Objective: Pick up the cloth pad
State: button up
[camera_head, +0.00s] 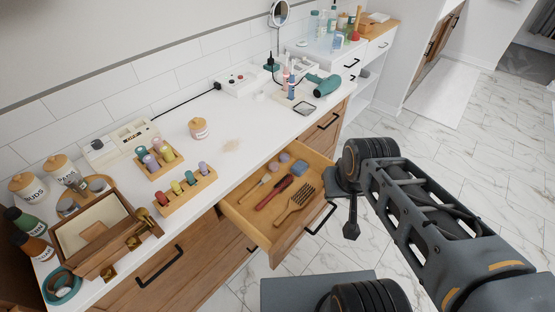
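No item is plainly a cloth pad at this size. Inside the open wooden drawer (275,246), near its back right corner, lies a small soft-looking blue block (300,167), which may be the pad. A small greyish-purple item (285,157) lies just behind it. My gripper (351,231) hangs pointing down over the floor, right of the drawer front and apart from everything. It is empty as far as I see; its fingers are seen edge-on, so their opening is unclear.
The drawer also holds a wooden brush (295,204), a red-handled brush (274,192) and a slim pale tool (256,187). A pale brown smudge (232,145) marks the white counter (245,120). Wooden racks (187,194) and an open box (72,233) stand left. Floor at right is clear.

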aim_at(298, 169)
jog(key=u, duration=3.9)
jog(key=k, duration=1.15)
jog(key=z, duration=1.75)
jog(key=i, duration=0.45)
jog(key=u, duration=0.1)
